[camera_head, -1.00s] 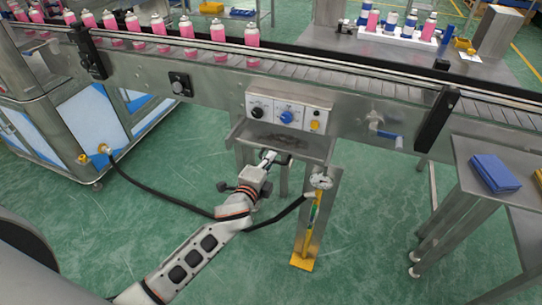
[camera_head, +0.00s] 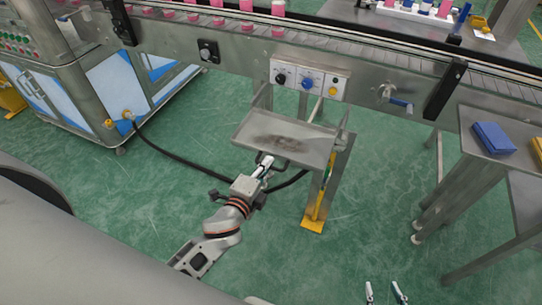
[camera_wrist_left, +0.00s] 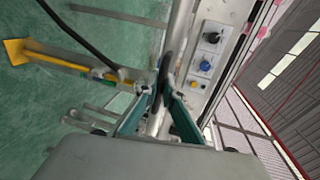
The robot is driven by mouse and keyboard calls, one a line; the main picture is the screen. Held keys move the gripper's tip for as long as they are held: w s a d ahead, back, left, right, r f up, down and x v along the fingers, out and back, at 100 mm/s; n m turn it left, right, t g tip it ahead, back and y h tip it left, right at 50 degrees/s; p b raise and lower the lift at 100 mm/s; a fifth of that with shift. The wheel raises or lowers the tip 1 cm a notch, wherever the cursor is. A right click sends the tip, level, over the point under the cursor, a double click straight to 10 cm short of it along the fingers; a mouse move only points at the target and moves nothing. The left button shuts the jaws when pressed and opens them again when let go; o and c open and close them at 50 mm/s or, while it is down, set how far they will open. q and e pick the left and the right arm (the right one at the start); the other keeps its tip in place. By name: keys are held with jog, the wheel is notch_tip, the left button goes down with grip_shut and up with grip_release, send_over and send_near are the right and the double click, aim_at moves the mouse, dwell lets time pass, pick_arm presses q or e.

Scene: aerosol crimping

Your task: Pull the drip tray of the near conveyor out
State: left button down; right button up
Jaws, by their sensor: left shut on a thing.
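The drip tray (camera_head: 262,124) is a shallow grey metal tray with a dark stain on its floor. It sticks out well in front of the near conveyor (camera_head: 240,52), below the control panel. My left gripper (camera_head: 265,162) is at the tray's front edge, shut on its dark handle, which the fingers partly hide in the head view. In the left wrist view the green-sided fingers (camera_wrist_left: 160,92) close around the dark handle (camera_wrist_left: 165,72). My right gripper (camera_head: 384,288) shows only its two fingertips at the bottom edge, apart and with nothing visible between them.
A yellow-footed post (camera_head: 313,222) stands just right of the tray, with a black hose behind my left gripper. A metal side table (camera_head: 480,130) with a blue item (camera_head: 493,138) stands at the right. The green floor in front is mostly clear.

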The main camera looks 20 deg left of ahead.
pick_arm(q)
jog(key=shift+s+f, duration=0.15)
jog(key=shift+s, duration=0.05)
jog(key=c, duration=2.3)
grip_release()
jog(key=shift+o, duration=0.6)
jog(key=shift+s, duration=0.2)
jog(key=shift+w, duration=0.1)
jog(key=v, duration=1.2)
